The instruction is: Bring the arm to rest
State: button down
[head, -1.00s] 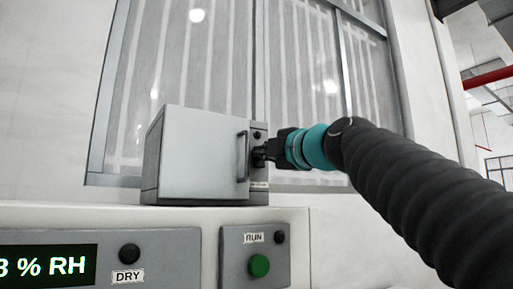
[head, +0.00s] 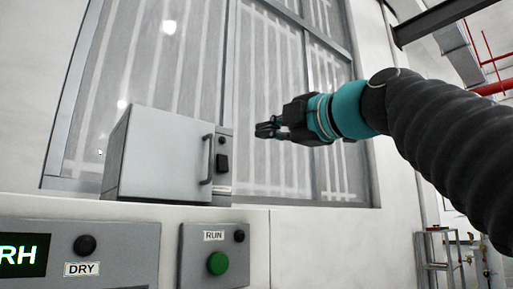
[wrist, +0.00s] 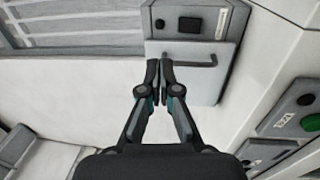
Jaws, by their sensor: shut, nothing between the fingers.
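My gripper (head: 266,130) is shut and empty in the head view, held in the air to the right of a grey box-shaped cabinet. Its closed fingers (wrist: 159,72) also show in the wrist view, in line with the cabinet's handle but with the contact or gap hard to judge there. In the head view the fingers are clearly apart from the cabinet. The grey cabinet (head: 163,155) stands on a white housing, its door closed, with a dark bar handle (head: 207,160) and a black switch (head: 222,163) on its right side.
The white housing (head: 300,245) carries a DRY button (head: 85,245), a green RUN button (head: 218,263) and a display (head: 20,256). A window with a metal frame is behind. A metal stand (head: 440,255) is at the far right. Open air surrounds my gripper.

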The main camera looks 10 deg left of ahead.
jog(key=shift+s+d+r, duration=0.1)
jog(key=shift+s+d, duration=0.2)
jog(key=shift+s, duration=0.05)
dwell(0.4)
jog(key=d+f+m+g+h+p, duration=0.15)
jog(key=d+f+m+h, duration=0.3)
jog(key=f+m, duration=0.6)
jog(key=d+f+m+g+h+p, duration=0.1)
jog(key=d+f+m+h+p, duration=0.3)
jog(key=f, duration=1.2)
jog(key=s+d+f+m+g+h, duration=0.1)
jog(key=s+d+f+m+h, duration=0.1)
jog(key=f, duration=0.7)
jog(key=s+d+f+m+g+h+p, duration=0.1)
jog(key=s+d+f+m, duration=0.4)
jog(key=f, duration=0.5)
jog(key=s+d+f+m+g+h+p, duration=0.1)
jog(key=s+d+f+m+g+h, duration=0.1)
jog(key=s+f+m, duration=0.4)
notch_tip(320, 180, down, 4)
jog(key=shift+s+d+f+g+h, duration=0.2)
jog(key=shift+s+d+g+h, duration=0.25)
jog(key=shift+d, duration=0.8)
